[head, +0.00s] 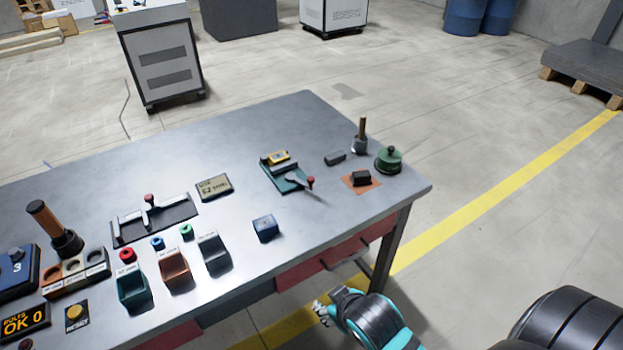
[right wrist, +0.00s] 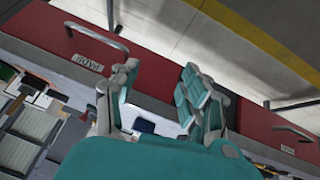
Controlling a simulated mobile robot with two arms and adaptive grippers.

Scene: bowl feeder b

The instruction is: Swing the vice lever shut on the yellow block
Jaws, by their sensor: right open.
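The green vice (head: 289,181) sits on the table in the head view, right of the table's middle. My right gripper (head: 322,312) is below the table's front edge, well apart from the vice. In the right wrist view my right gripper (right wrist: 160,88) has its fingers spread, with nothing between them. The vice and block cannot be made out there. My left gripper is out of view.
The metal table (head: 300,115) holds colored bins, a black fixture (head: 154,218), a blue block (head: 265,227), and a green knobbed piece (head: 388,159). Red drawers with a handle (right wrist: 97,36) front the table beside my right gripper. Table surface around the vice is partly clear.

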